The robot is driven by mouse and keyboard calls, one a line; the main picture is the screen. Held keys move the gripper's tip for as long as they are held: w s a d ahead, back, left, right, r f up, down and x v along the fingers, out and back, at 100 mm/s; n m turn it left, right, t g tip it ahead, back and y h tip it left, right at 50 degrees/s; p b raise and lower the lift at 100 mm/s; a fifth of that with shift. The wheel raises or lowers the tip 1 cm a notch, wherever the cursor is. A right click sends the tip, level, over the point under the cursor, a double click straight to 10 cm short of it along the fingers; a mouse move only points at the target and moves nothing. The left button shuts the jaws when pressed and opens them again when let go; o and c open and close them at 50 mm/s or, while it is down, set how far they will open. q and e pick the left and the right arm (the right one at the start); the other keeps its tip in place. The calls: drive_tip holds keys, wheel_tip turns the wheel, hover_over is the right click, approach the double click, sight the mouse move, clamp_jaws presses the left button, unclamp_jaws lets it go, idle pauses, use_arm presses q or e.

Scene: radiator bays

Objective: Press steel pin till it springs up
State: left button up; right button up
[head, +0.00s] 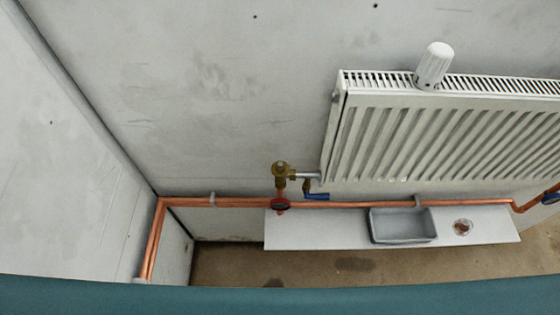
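A brass radiator valve (281,170) stands at the lower left corner of the radiator (430,130), joined to it by a short silver connector. The valve's round top faces me, with a darker spot near its middle. I cannot make out a steel pin or its height at this size. A white ribbed thermostatic head (434,65) rests on the radiator's top grille, apart from the valve. Neither of my grippers is in view.
Copper pipes (350,204) run along the wall below, with a red handle (280,205) and a blue lever (316,196) near the valve. Wall left of the valve is clear.

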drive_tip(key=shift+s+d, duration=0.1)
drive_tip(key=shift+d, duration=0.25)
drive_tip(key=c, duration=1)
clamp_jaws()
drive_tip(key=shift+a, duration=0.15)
